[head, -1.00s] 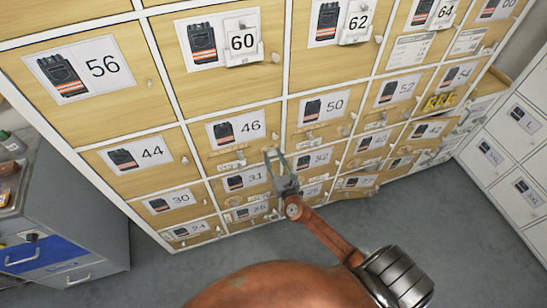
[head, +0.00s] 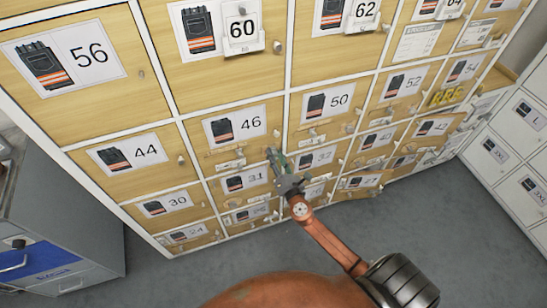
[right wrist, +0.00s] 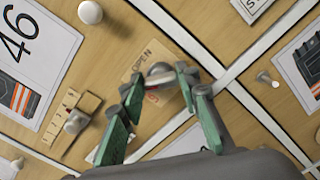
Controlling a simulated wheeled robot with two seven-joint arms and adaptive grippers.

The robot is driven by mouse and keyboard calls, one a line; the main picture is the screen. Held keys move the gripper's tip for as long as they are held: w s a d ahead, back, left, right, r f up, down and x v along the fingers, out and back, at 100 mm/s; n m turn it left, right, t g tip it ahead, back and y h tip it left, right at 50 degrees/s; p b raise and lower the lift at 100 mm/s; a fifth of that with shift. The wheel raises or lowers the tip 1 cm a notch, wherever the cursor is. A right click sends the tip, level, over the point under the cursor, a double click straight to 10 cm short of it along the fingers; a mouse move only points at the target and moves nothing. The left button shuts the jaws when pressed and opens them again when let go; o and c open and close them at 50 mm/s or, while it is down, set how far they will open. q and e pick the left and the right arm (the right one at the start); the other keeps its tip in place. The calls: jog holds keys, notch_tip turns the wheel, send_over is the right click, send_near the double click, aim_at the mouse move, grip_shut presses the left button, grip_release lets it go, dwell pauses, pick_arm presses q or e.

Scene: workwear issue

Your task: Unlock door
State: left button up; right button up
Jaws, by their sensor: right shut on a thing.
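The wooden locker door marked 46 (head: 219,144) is closed, with a white knob (head: 277,132) on its right side. In the right wrist view, its number card (right wrist: 25,45) is at the left and the knob (right wrist: 90,12) at the top. My right gripper (head: 275,158) is at the door's lower right corner. In the right wrist view, its green fingers are shut on a small metal lock knob (right wrist: 160,70), whose base is partly hidden by them. A tan label (right wrist: 137,62) reading OPEN lies behind the lock knob. My left gripper is not in view.
A grey cabinet (head: 80,215) stands at left and white lockers (head: 515,160) at right. The grey floor below is clear.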

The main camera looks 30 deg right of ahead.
jog(key=m+b, duration=0.1)
jog(key=m, duration=0.2)
jog(key=shift+f+b, duration=0.25)
jog(key=shift+b, duration=0.1)
jog(key=m+b, duration=0.1)
jog(key=m, duration=0.1)
jog(key=shift+m, duration=0.4)
jog(key=shift+r+m+b, duration=0.1)
jog(key=shift+m+b, duration=0.3)
jog(key=shift+m, duration=0.8)
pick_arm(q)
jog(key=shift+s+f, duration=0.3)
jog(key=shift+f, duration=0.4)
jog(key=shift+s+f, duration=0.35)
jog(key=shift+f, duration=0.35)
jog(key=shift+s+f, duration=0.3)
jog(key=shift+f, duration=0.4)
pick_arm(e)
jog(key=shift+d+m, duration=0.1)
jog(key=shift+m, duration=1.3)
jog(key=o, duration=1.2)
jog(key=shift+c, duration=0.2)
